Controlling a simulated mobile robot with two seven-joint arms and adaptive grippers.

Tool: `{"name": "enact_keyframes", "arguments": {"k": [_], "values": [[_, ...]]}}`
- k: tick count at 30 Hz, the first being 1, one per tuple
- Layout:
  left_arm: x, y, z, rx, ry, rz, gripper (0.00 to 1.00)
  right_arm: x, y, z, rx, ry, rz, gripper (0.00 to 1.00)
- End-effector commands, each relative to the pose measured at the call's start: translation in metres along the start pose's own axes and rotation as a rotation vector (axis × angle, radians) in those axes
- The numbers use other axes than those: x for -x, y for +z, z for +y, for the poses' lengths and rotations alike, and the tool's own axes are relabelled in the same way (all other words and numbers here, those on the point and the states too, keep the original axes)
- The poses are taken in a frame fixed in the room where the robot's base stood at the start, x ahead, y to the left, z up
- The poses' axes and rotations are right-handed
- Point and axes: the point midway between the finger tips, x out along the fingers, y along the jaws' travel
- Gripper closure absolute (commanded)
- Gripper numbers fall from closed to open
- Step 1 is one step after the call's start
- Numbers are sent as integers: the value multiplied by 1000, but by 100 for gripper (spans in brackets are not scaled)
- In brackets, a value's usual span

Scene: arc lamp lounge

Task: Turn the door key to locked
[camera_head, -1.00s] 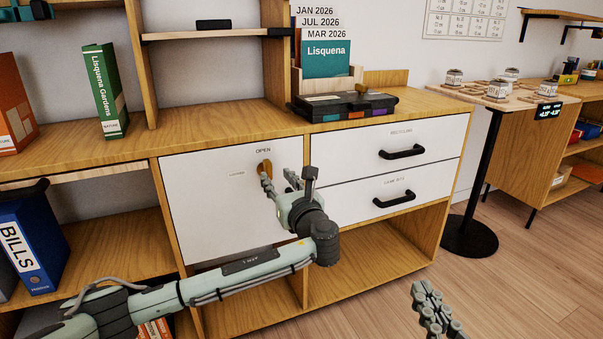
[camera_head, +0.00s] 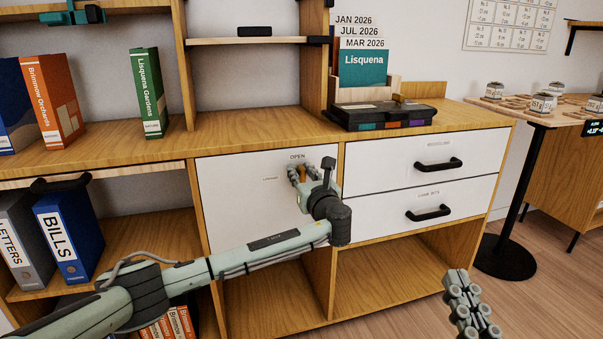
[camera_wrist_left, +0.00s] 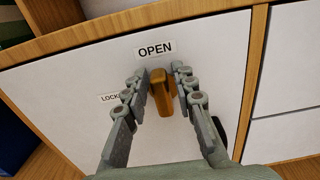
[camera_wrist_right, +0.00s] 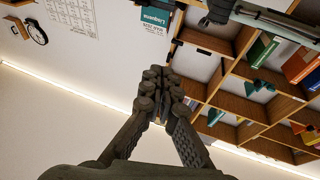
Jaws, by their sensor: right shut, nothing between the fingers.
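The door key (camera_wrist_left: 161,92) is a brown-orange knob on the white cabinet door (camera_head: 225,215). It stands upright, below the OPEN label (camera_wrist_left: 155,49); the LOCKED label (camera_wrist_left: 111,98) is to its left, partly hidden by a finger in the left wrist view. My left gripper (camera_wrist_left: 160,80) is open, with one finger on each side of the key and visible gaps to it. In the head view the left gripper (camera_head: 303,172) partly covers the key (camera_head: 303,173). My right gripper (camera_head: 462,283) is shut and empty, in front of the cabinet at the lower right; it also shows in the right wrist view (camera_wrist_right: 163,78).
Two drawers with black handles (camera_head: 434,163) are right of the door. A black case (camera_head: 378,115) and a file holder stand on the cabinet top. A small round-based table (camera_head: 505,257) stands at the right.

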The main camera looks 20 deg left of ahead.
Motion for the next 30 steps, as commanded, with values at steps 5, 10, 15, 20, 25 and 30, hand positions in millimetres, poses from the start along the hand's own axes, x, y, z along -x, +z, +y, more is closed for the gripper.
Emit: {"name": "enact_keyframes", "arguments": {"k": [5,10,15,20,25,30], "values": [[0,0,0,0,0,0,100,0,0,0,0,0,0,100],[0,0,0,0,0,0,100,0,0,0,1,0,0,100],[0,0,0,16,0,1,100,0,2,0,2,1,-12,100],[1,-1,2,72,0,3,100,0,14,6,13,10,-73,100],[1,-1,5,183,1,4,100,3,33,14,30,24,-168,100],[1,-3,8,336,1,5,100,8,50,22,44,38,-255,100]]}}
